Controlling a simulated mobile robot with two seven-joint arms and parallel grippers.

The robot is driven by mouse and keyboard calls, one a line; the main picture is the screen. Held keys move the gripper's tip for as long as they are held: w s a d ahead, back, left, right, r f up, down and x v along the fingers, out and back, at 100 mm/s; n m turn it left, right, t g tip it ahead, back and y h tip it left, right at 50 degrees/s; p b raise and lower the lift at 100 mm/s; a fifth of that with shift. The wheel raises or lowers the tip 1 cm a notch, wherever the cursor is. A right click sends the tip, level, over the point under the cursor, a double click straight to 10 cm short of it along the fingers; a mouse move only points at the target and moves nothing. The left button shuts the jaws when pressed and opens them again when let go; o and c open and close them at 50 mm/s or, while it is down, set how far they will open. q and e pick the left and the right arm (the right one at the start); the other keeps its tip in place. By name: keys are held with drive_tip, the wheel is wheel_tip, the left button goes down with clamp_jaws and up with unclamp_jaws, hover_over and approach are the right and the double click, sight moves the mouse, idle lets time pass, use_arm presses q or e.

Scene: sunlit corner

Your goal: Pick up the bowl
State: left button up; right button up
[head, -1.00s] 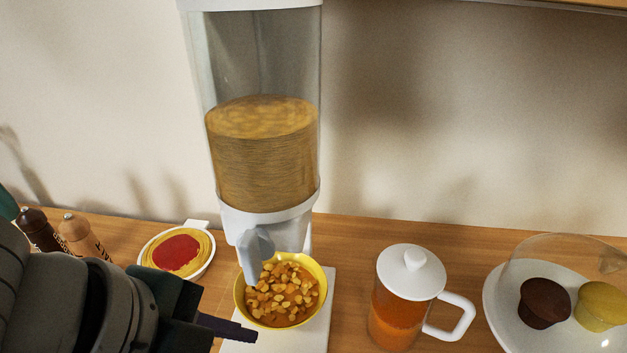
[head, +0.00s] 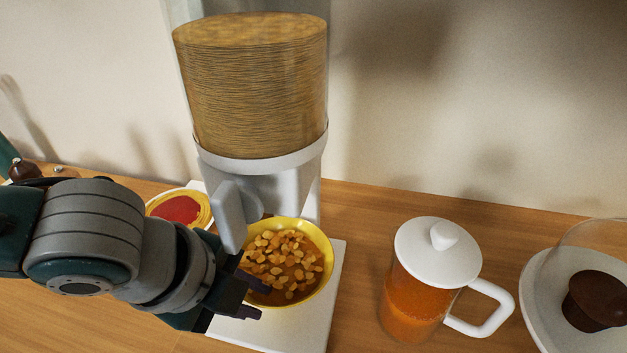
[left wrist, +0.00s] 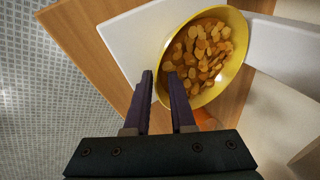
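The yellow bowl (head: 321,241), filled with orange-brown cereal pieces, stands upright on the white base of a cereal dispenser, under its spout. My left gripper (head: 257,299) is at the bowl's near left side, with its fingers apart. In the left wrist view, the two dark fingers (left wrist: 160,76) point at the bowl (left wrist: 233,66), and its rim lies between the fingertips. A gap shows between the fingers; I cannot tell whether either touches the rim. My right gripper is in neither view.
The dispenser (head: 260,90) rises behind the bowl, its white base (head: 318,322) beneath. A lidded jug of orange drink (head: 412,310) stands to the right, then a plate of muffins (head: 540,290). A dish with red filling (head: 207,203) sits behind my left arm.

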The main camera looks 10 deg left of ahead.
sight(283, 270)
use_arm(q)
drive_tip(key=shift+b+x, duration=0.3)
drive_tip(key=shift+x, duration=1.1)
drive_tip(key=shift+c, duration=0.3)
clamp_jaws()
drive_tip(key=shift+a+f, duration=0.1)
